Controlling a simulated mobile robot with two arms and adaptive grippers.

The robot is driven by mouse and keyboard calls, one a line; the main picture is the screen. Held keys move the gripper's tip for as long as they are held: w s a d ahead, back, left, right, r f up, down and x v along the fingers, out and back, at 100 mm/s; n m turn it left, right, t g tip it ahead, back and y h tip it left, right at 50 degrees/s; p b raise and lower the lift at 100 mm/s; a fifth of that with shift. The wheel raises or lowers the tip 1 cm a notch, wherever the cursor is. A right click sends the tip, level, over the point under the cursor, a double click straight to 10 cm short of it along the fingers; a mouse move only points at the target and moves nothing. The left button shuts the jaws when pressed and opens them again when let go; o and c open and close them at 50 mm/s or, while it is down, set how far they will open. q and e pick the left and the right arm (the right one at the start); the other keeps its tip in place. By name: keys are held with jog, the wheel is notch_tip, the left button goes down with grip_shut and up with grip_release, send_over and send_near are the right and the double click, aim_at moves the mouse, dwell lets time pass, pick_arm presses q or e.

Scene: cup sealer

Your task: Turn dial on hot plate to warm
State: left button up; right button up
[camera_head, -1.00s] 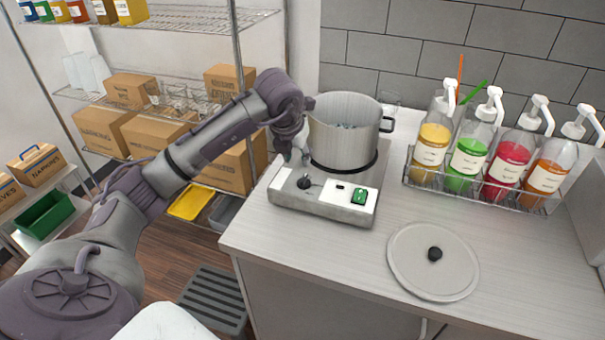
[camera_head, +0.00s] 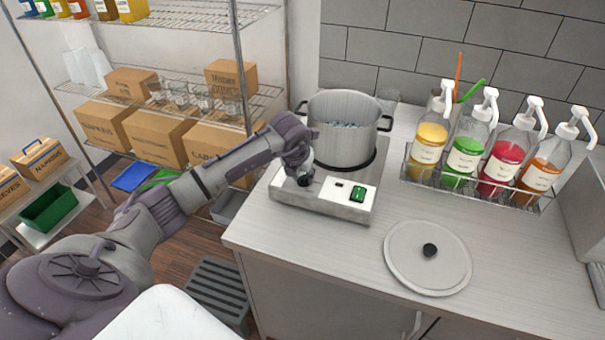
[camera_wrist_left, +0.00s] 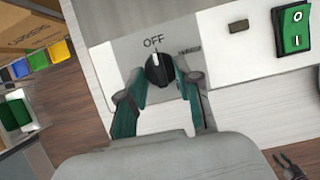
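The hot plate (camera_head: 331,210) stands on the counter with a metal pot (camera_head: 343,150) on its burner. Its black dial (camera_wrist_left: 159,70) shows in the left wrist view, with its white pointer mark towards the word OFF. In the head view the left gripper (camera_head: 303,178) is over the front left of the hot plate.
A green rocker switch (camera_head: 358,193) is right of the dial. A round lid (camera_head: 428,258) lies on the counter. A rack (camera_head: 475,190) of several pump bottles stands at the right. Shelves with boxes (camera_head: 155,135) are at the left.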

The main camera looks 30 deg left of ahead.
pick_arm(q)
grip_shut()
jog(key=shift+f+m+b, duration=0.1)
jog(key=shift+m+b, duration=0.2)
jog(key=shift+b, duration=0.3)
jog(key=m+b, duration=0.2)
jog(key=m+h+b, duration=0.1)
jog(key=b, duration=0.1)
jog(key=m+h+b, duration=0.1)
jog(key=m+b, duration=0.1)
jog(key=shift+a+m, duration=0.3)
jog(key=shift+a, duration=0.05)
jog(key=m+h+b, duration=0.1)
jog(key=m+b, duration=0.1)
jog(key=m, duration=0.1)
jog(key=shift+w+a+m+h+b, duration=0.15)
jog(key=shift+m+h+b, duration=0.15)
jog(key=shift+h+b, duration=0.1)
jog(key=shift+w+a+m+g+h+b, duration=0.1)
jog(key=shift+m+g+h+b, duration=0.5)
jog(key=shift+m, duration=1.3)
jog(key=shift+o, duration=1)
grip_release()
